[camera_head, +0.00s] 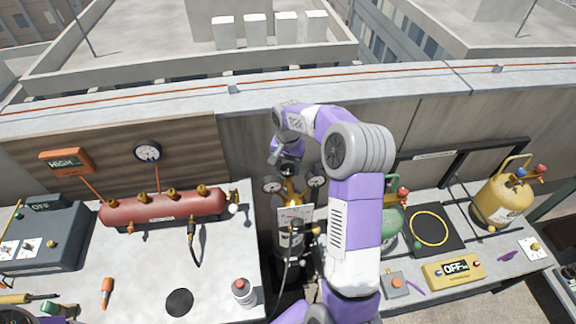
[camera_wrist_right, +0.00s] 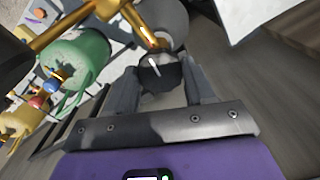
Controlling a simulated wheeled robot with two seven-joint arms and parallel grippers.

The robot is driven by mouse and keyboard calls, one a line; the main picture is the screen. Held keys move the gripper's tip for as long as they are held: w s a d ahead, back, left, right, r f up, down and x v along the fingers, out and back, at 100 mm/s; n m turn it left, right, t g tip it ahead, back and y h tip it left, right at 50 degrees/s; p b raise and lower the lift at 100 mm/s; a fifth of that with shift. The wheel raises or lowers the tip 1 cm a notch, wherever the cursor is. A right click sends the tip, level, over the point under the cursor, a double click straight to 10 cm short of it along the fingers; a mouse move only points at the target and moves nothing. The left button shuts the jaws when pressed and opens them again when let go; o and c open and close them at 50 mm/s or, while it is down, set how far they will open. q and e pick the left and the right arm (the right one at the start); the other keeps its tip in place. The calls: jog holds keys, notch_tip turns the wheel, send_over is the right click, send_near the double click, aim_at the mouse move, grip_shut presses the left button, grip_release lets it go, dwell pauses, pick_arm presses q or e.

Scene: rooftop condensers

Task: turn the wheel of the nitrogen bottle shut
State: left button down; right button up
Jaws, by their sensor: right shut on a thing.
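The nitrogen bottle (camera_head: 289,243) is a dark grey cylinder with a label. It stands upright in the gap between the two worktops. A brass regulator (camera_head: 291,193) with two round gauges sits on its top, and a white tag hangs in front. My right gripper (camera_head: 284,168) reaches down onto the bottle's top from above. In the wrist view the black wheel (camera_wrist_right: 160,74), with a white mark on it, sits between the two fingers, which are shut on it. Brass piping (camera_wrist_right: 140,22) runs behind the wheel. In the head view my gripper hides the wheel.
A red manifold (camera_head: 165,206) with brass valves and hoses is at the left. On the right worktop stand a green bottle (camera_head: 391,225), a yellow bottle (camera_head: 502,204) and a yellow box (camera_head: 454,270) reading OFF. A parapet wall runs behind.

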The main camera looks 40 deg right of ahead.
jog(key=m, duration=0.4)
jog(key=shift+r, duration=0.1)
jog(key=m+p, duration=0.1)
jog(key=m, duration=0.3)
jog(key=shift+w, duration=0.1)
jog(key=m+p, duration=0.1)
jog(key=m, duration=0.2)
jog(key=shift+r+m+p, duration=0.1)
jog(key=shift+m+p, duration=0.3)
jog(key=m+p, duration=0.2)
jog(key=m, duration=0.2)
jog(key=shift+m+p, duration=0.3)
jog(key=m+p, duration=0.3)
jog(key=m, duration=0.2)
jog(key=shift+w+d+p, duration=0.1)
jog(key=shift+p, duration=0.25)
jog(key=m+p, duration=0.3)
jog(key=m, duration=0.2)
jog(key=shift+m+p, duration=0.4)
jog(key=m+p, duration=0.2)
jog(key=m, duration=0.1)
jog(key=shift+d, duration=0.1)
jog(key=shift+m+p, duration=0.4)
jog(key=shift+m, duration=1.5)
